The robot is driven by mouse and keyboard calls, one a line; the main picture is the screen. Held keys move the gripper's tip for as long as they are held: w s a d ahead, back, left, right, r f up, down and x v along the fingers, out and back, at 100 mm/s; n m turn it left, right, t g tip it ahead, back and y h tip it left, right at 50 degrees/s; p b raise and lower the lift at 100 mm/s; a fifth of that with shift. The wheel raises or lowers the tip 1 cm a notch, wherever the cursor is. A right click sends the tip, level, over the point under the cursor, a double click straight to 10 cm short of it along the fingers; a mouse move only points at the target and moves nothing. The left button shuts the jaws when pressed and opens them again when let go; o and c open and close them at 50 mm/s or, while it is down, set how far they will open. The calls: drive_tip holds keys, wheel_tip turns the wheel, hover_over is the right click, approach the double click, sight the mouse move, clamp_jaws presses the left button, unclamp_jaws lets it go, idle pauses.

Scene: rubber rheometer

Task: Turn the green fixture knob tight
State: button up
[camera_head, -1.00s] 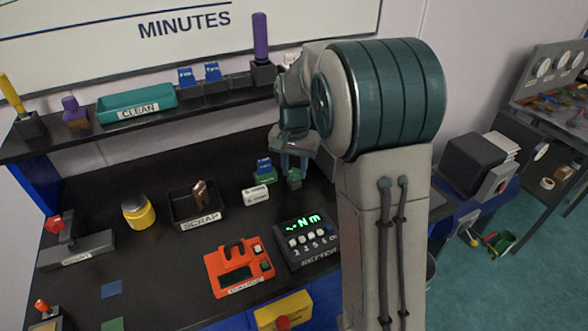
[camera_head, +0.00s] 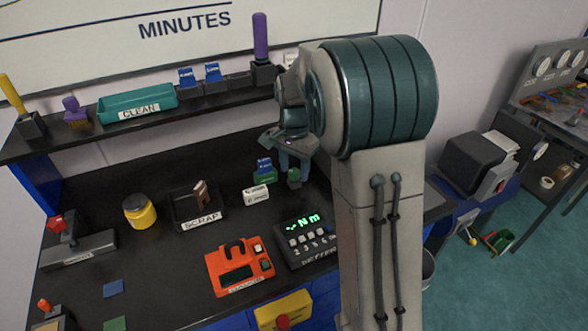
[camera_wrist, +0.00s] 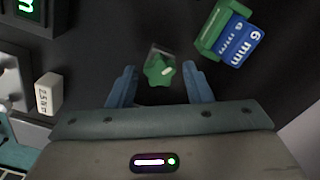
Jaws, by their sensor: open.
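The green fixture knob (camera_wrist: 160,71) is star-shaped with a pale mark on top, and shows in the wrist view between and a little beyond my gripper's fingertips. It also shows in the head view (camera_head: 294,176), just below my fingers. My gripper (camera_wrist: 161,76) is open, with one blue finger on each side of the knob and a gap on both sides. It also shows in the head view (camera_head: 295,164). The green fixture block (camera_wrist: 212,30) with a blue "6 mm" piece (camera_wrist: 238,43) in it stands beside the knob, clear of my fingers.
A dark setter box (camera_head: 306,241) with a lit green "Nm" display stands in front of the knob. A small white labelled block (camera_head: 256,195) and an orange gauge (camera_head: 239,267) are near. A scrap tray (camera_head: 198,207) lies left. The dark bench between them is bare.

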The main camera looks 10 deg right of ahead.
drive_tip(key=n, duration=1.3)
drive_tip(key=shift+n, duration=0.4)
drive_tip(key=n, duration=0.4)
